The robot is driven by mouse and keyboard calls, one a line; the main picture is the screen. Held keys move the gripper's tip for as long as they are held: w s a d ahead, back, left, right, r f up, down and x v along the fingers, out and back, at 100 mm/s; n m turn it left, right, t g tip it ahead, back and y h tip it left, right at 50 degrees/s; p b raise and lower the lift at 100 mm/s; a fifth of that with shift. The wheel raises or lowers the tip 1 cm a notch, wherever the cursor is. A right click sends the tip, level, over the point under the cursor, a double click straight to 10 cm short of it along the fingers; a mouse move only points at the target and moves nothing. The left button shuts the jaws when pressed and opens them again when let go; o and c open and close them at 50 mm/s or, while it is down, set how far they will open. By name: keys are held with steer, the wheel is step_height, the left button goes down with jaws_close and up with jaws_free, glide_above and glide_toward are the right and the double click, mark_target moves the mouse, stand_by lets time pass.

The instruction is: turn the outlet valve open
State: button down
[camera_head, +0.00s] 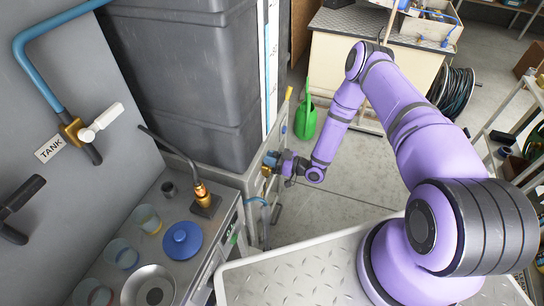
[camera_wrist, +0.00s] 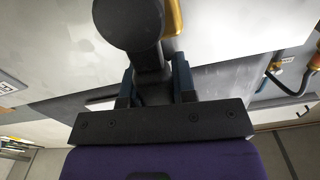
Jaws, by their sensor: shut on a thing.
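My gripper (camera_head: 274,160) is at the front side of the grey cabinet, beside a small brass valve body (camera_head: 266,171). In the wrist view, my gripper's two fingers (camera_wrist: 155,86) are shut on the stem of a dark valve handle (camera_wrist: 130,22) with a rounded end. A yellow brass part (camera_wrist: 173,16) shows just behind this handle. I take this as the outlet valve; no label on it is readable. In the head view the handle is mostly hidden by my gripper.
A valve with a white handle (camera_head: 101,122) and a TANK label (camera_head: 49,149) is on the left panel. A black handle (camera_head: 22,207) is at far left. The worktop holds a blue lid (camera_head: 182,240) and cups. A green watering can (camera_head: 305,120) stands behind on open floor.

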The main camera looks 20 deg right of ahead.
steer(key=shift+s+a+n, duration=0.2)
steer(key=shift+s+n, duration=0.15)
steer(key=shift+n, duration=0.35)
steer(key=shift+f, duration=0.1)
steer(key=c, duration=0.9)
jaws_free()
steer(key=v, duration=1)
steer(key=shift+s+d, duration=0.25)
steer(key=shift+d, duration=0.05)
steer(key=shift+w, duration=0.1)
